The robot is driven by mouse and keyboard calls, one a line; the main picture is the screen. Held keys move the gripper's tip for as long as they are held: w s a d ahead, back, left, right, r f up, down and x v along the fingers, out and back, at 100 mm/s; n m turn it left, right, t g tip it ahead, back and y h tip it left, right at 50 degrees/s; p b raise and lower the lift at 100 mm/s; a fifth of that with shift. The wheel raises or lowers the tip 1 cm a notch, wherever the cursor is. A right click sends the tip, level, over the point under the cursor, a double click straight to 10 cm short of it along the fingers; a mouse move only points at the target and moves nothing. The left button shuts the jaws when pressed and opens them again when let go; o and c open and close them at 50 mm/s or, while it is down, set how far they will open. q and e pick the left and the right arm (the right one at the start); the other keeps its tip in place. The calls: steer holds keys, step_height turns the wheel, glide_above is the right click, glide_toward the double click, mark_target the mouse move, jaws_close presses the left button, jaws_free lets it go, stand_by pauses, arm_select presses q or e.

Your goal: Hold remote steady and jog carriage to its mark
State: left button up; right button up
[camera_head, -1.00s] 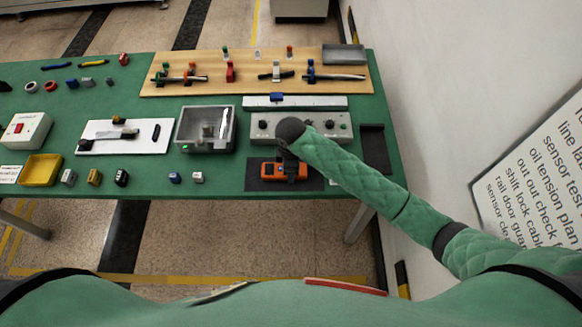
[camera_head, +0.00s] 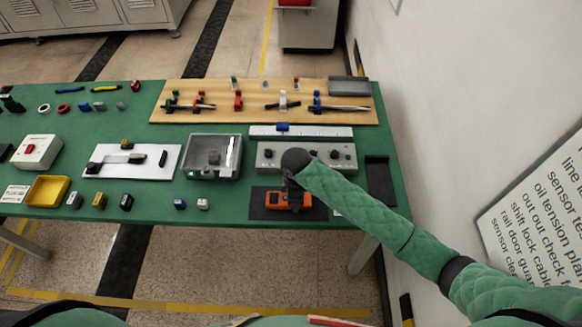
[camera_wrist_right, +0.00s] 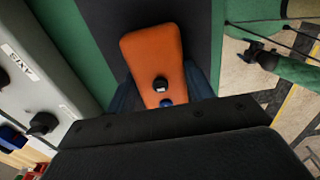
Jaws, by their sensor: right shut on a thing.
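The orange remote (camera_head: 289,199) lies on a dark mat (camera_head: 259,204) at the table's front edge. In the right wrist view the remote (camera_wrist_right: 152,52) shows a black knob and a blue button. My right gripper (camera_head: 291,191) comes down over it and is shut on it, with dark fingers along its sides. The blue carriage (camera_head: 283,127) sits on a pale rail (camera_head: 325,132) behind the grey control panel (camera_head: 308,163), left of the rail's middle. Its mark is too small to make out. My left gripper is not in view.
A clear-lidded grey box (camera_head: 213,157) stands left of the panel, with a small green light. A wooden board (camera_head: 200,115) with clamps and tools lies at the back. A black tray (camera_head: 380,180) is at the right edge. A wall rises on the right.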

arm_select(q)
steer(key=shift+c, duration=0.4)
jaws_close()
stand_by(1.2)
